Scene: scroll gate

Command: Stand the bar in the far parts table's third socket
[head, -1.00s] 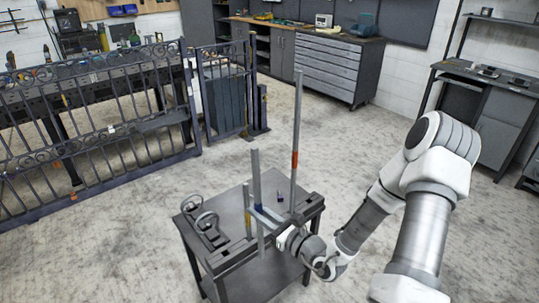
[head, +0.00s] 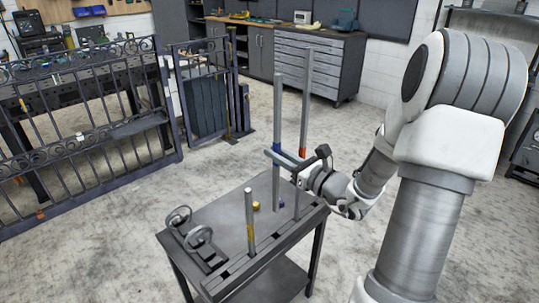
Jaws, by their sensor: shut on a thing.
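My gripper (head: 273,154) is shut on a tall grey bar with a blue band (head: 278,105), near the band. The bar is upright over the small dark table (head: 225,208); its lower end shows near the tabletop, but I cannot tell whether it touches. A taller bar with an orange band (head: 306,95) stands upright just right of it, its middle partly behind my gripper. Individual sockets are too small to tell apart.
Small yellow (head: 256,206) and purple pieces lie on top. A dark scrollwork gate (head: 95,110) stands at the left, with a workbench (head: 85,82) behind it. The floor between is open.

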